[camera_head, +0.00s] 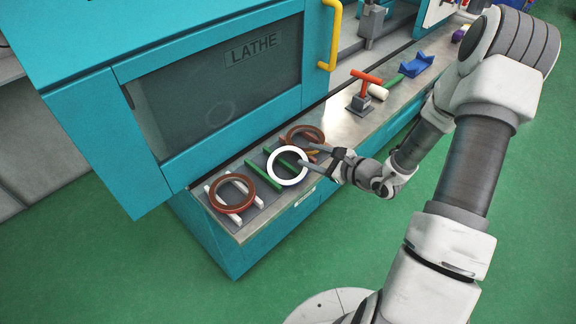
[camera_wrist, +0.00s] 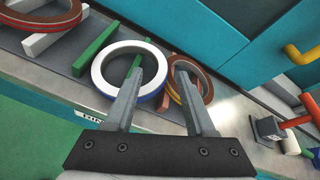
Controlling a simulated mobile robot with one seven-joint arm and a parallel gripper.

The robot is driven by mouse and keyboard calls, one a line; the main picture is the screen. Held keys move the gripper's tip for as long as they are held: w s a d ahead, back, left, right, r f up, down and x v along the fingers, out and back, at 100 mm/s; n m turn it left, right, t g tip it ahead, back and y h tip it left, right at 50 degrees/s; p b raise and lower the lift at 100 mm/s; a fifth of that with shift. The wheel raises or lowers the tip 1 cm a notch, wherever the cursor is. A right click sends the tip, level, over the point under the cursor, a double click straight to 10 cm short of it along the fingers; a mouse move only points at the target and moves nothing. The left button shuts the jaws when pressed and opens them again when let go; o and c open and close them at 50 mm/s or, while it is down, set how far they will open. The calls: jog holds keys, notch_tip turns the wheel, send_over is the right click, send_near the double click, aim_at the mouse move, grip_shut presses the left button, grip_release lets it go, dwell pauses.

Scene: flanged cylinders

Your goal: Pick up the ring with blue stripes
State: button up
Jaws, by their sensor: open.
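The white ring (camera_head: 270,165) rests on green bars in the middle of a row of rings at the lathe's front. In the wrist view the white ring (camera_wrist: 97,72) shows a blue stripe on its outer side. My gripper (camera_head: 308,155) is open and reaches in from the right. In the wrist view my gripper (camera_wrist: 161,68) appears to straddle the ring's right rim, left fingertip over the hole and right fingertip outside, over the neighbouring brown ring. Contact cannot be told.
A brown ring (camera_head: 235,208) on white bars lies to the left. Another brown ring (camera_head: 305,128) lies close behind the white one. The lathe's teal door (camera_head: 215,105) stands beside the row. A red-handled part (camera_head: 367,77) stands farther along the metal ledge.

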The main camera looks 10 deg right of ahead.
aim_at(298, 150)
jog(key=x, duration=0.5)
jog(key=shift+w+d+f, duration=0.2)
jog(key=shift+d+f, duration=0.05)
grip_shut()
jog(key=shift+d, duration=0.1)
dwell(1.1)
